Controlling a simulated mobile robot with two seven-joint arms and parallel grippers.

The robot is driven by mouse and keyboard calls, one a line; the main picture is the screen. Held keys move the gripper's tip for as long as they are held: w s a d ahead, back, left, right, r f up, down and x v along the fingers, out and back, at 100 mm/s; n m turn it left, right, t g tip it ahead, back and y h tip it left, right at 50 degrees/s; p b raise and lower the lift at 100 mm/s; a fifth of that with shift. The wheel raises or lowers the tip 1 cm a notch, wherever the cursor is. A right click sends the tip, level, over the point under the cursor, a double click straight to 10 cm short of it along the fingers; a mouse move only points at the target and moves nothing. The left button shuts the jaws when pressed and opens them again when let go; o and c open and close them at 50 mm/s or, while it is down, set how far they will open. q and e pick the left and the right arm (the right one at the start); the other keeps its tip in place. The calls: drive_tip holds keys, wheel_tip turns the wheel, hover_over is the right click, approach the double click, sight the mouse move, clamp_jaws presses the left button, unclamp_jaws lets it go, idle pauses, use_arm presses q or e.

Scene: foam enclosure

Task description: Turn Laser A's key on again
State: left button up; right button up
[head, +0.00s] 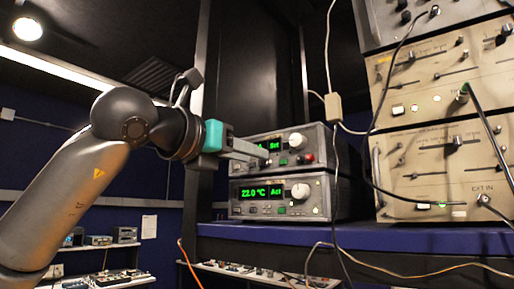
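The upper laser controller (318,140) is a grey box with a green display reading "Set", a white knob and a red button. It stands on a second controller (318,198), whose green display reads "22.0 °C Act". My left gripper (262,154) comes in from the left. Its fingertips are at the left part of the upper controller's front, covering some of the display and panel there. I cannot make out the key, nor whether the fingers touch the panel or are open or shut. My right gripper is out of view.
Both controllers stand on a dark blue shelf (400,238). Beige instrument panels (440,160) with sliders and plugged cables are stacked at right. A grey cable with a small box (333,106) hangs in front. Lower benches (110,280) hold small parts. There is open room at left.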

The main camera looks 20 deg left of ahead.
sight(262, 161)
use_arm(q)
drive_tip(key=shift+p+x, duration=0.35)
drive_tip(key=shift+x, duration=1.2)
drive_tip(key=shift+c, duration=0.2)
clamp_jaws()
